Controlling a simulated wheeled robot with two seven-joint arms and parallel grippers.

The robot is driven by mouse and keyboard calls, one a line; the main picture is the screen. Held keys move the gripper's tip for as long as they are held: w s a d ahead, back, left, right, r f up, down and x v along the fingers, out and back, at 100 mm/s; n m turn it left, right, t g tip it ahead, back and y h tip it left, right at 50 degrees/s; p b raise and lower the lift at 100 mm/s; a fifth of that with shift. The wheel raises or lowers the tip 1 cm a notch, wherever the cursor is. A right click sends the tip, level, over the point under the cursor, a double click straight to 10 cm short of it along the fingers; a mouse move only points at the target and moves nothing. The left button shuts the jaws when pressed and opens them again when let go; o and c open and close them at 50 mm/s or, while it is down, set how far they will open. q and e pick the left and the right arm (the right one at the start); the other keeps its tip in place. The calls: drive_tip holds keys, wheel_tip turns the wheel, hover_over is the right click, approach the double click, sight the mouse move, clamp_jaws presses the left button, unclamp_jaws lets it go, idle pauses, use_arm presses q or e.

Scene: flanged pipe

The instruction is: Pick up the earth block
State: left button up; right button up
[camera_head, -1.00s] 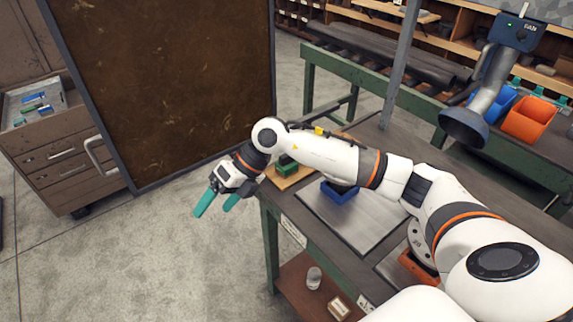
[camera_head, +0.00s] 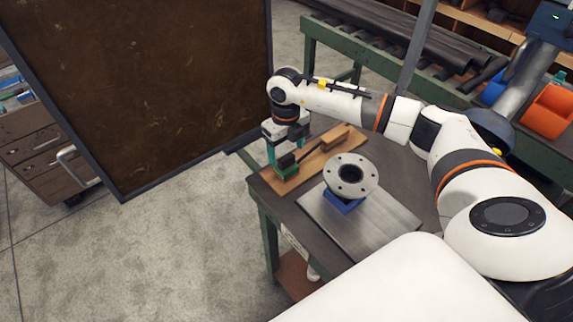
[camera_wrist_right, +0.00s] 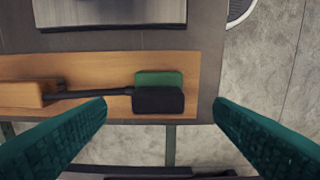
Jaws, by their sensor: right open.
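The earth block, a small green block (camera_head: 289,173) with a black part, sits at the near left end of a wooden board (camera_head: 276,185). In the right wrist view its green part (camera_wrist_right: 159,79) and black part (camera_wrist_right: 158,101) lie beyond and between the fingertips. My right gripper (camera_head: 288,152) points down over the block with its teal fingers spread. In the right wrist view the open right gripper (camera_wrist_right: 160,101) has nothing between its fingers at the tips. I cannot tell the exact height gap. My left gripper is not in view.
A wooden piece (camera_head: 335,138) with a black cable or handle lies on the same board. A grey pipe flange (camera_head: 350,176) stands on a blue support (camera_head: 342,203) on a steel plate (camera_head: 375,228). A dark brown panel (camera_head: 150,80) stands at the left beyond the table.

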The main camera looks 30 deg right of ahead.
sight(287, 158)
drive_tip(key=shift+w+d+f, duration=0.1)
drive_tip(key=shift+w+f, duration=0.05)
drive_tip(key=shift+f, duration=0.25)
wheel_tip(287, 158, down, 4)
drive_tip(key=shift+f+p, duration=0.1)
drive_tip(key=shift+p, duration=1.1)
drive_tip(key=shift+f, duration=0.45)
drive_tip(key=shift+c, duration=0.4)
drive_tip(key=c, duration=0.9)
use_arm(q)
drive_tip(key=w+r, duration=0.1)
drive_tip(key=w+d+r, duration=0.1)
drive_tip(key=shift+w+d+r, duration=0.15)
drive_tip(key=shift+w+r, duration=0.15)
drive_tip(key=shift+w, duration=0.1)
use_arm(e)
drive_tip(key=shift+c, duration=0.4)
